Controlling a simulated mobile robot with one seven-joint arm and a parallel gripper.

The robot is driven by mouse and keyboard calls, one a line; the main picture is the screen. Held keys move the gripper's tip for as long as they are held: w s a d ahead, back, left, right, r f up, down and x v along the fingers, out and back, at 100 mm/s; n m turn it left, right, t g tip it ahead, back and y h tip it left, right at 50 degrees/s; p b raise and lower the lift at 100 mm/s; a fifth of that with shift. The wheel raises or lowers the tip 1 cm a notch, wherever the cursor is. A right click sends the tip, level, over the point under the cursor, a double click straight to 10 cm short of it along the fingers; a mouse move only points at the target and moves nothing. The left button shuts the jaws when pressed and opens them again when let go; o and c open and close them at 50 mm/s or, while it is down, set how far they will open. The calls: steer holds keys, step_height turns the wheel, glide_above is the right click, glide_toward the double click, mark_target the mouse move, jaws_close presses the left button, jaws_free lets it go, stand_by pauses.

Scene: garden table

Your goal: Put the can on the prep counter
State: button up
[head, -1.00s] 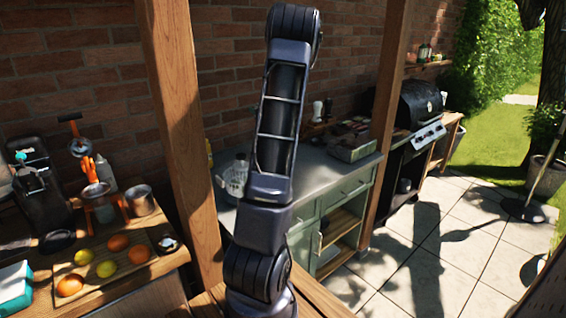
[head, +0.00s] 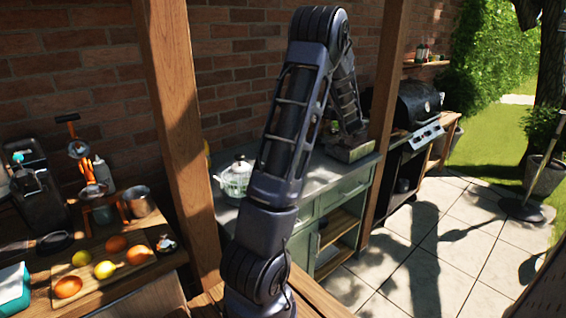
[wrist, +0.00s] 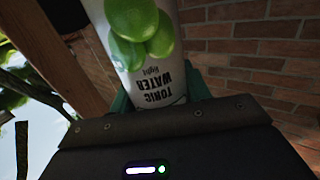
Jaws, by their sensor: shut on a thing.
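In the wrist view, a white can (wrist: 150,72) with green fruit pictures and the words "tonic water" fills the middle. Its lettering appears upside down in the picture. My gripper (wrist: 158,95) is shut on it, with teal fingers at both sides of the can. In the head view, my gripper and the can do not show; my arm hides part of the scene. The prep counter seems to be the green cabinet with a grey top (head: 322,178), behind my arm.
A glass pot (head: 236,178) stands on the grey top's left part, and a box (head: 350,152) at its right. A wooden post (head: 180,140) rises left of my arm. A black grill (head: 418,105) stands further right. A fruit board (head: 95,284) lies at left.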

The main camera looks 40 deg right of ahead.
step_height(320, 180, down, 20)
steer(key=shift+s+d, duration=0.15)
steer(key=shift+s, duration=0.1)
stand_by(0.5)
steer(key=shift+f, duration=0.1)
steer(key=o, duration=1.2)
steer(key=shift+o, duration=0.2)
steer(key=v, duration=1.2)
